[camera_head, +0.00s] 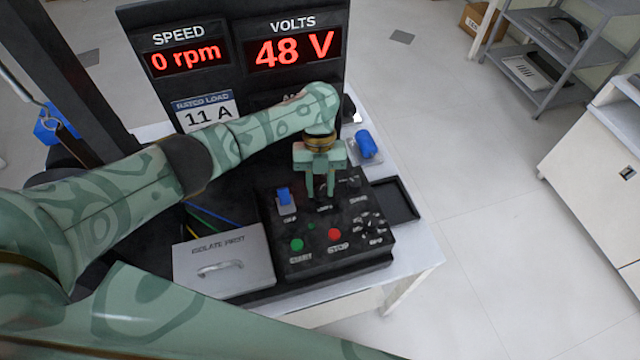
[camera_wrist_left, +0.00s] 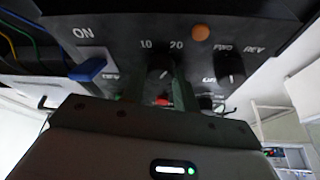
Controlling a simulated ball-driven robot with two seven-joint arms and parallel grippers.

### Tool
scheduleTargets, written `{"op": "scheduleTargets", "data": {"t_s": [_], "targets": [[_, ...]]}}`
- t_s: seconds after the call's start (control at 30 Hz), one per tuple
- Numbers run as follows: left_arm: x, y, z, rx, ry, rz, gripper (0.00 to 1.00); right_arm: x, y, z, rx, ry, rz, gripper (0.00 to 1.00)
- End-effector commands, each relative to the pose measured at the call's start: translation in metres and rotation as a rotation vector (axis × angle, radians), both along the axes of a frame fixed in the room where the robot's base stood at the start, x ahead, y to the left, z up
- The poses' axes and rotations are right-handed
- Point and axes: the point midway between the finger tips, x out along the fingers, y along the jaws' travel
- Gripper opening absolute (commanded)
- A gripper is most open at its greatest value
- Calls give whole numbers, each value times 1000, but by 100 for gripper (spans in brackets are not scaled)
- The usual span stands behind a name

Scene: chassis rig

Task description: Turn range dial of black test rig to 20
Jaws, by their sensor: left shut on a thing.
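The black test rig (camera_head: 300,262) stands on a white table, with a control panel of switches, buttons and knobs. My left gripper (camera_head: 321,194) points down at the panel's upper middle and hides most of the range dial there. In the left wrist view the black range dial (camera_wrist_left: 160,73) sits below the marks 10 and 20, between the fingers of my left gripper (camera_wrist_left: 157,92). The gripper is shut on the dial. I cannot tell exactly where the dial's pointer stands. My right gripper is not in view.
A blue switch (camera_head: 284,197) sits left of the gripper; green START (camera_head: 297,245) and red STOP (camera_head: 334,235) buttons sit in front. Another knob, marked FWD and REV (camera_wrist_left: 230,70), is to the right. Displays read 0 rpm (camera_head: 186,57) and 48 V (camera_head: 295,49). A grey lidded box (camera_head: 215,255) is at left.

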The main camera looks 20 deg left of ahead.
Motion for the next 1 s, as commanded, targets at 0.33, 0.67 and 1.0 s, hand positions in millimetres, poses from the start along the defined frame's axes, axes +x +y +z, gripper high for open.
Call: {"op": "scheduleTargets", "data": {"t_s": [0.33,0.67,1.0], "targets": [[0,0,-1,2,1,-37,7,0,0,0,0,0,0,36],[0,0,-1,1,0,-36,52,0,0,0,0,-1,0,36],[2,0,5,0,-1,-35,52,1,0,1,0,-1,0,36]]}}
